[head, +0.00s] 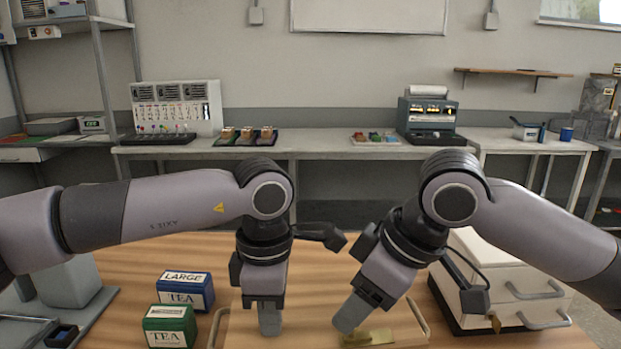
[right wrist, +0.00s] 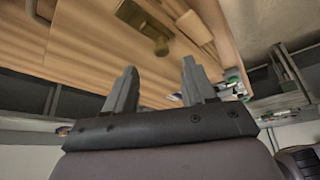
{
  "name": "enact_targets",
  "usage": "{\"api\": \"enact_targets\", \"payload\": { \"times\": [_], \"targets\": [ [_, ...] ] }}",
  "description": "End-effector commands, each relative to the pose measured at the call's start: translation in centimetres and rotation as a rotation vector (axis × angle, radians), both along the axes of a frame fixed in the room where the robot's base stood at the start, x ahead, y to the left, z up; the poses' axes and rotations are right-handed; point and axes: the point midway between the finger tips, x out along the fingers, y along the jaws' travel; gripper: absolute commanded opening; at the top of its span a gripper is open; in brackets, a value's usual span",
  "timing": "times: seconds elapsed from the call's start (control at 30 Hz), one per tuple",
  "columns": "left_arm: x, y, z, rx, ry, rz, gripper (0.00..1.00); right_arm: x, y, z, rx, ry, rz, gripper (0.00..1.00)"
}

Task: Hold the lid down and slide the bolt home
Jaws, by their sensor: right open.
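A pale wooden lid (head: 305,335) lies at the bottom centre of the head view, partly cut off by the frame. A brass bolt (head: 376,337) is on its right part; it also shows in the right wrist view (right wrist: 148,30). My left gripper (head: 270,322) points down over the lid's left part; its fingers overlap in this view, and contact with the lid is unclear. My right gripper (head: 348,318) is tilted down just left of the bolt. In the right wrist view its fingers (right wrist: 158,90) stand apart with nothing between them, and the bolt is beyond them.
A blue tea tin (head: 186,292) and a green tea tin (head: 170,327) stand left of the lid. A white drawer unit (head: 505,265) with metal handles stands close on the right. Metal handles flank the lid. A bench with equipment runs along the back wall.

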Motion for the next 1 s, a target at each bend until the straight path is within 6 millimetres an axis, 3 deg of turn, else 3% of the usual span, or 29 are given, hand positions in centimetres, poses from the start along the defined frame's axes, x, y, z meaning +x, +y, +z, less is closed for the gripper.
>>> {"api": "enact_targets", "payload": {
  "times": [0.6, 1.0],
  "targets": [
    [0.1, 0.1, -0.1, 0.004, -0.001, 0.003, 0.0, -0.6, -0.1, -2.5, -0.001, 0.001, -0.001, 0.55],
    [0.1, 0.1, -0.1, 0.003, -0.001, 0.003, 0.0, -0.6, -0.1, -2.8, 0.0, 0.0, 0.0, 0.52]
  ]
}}
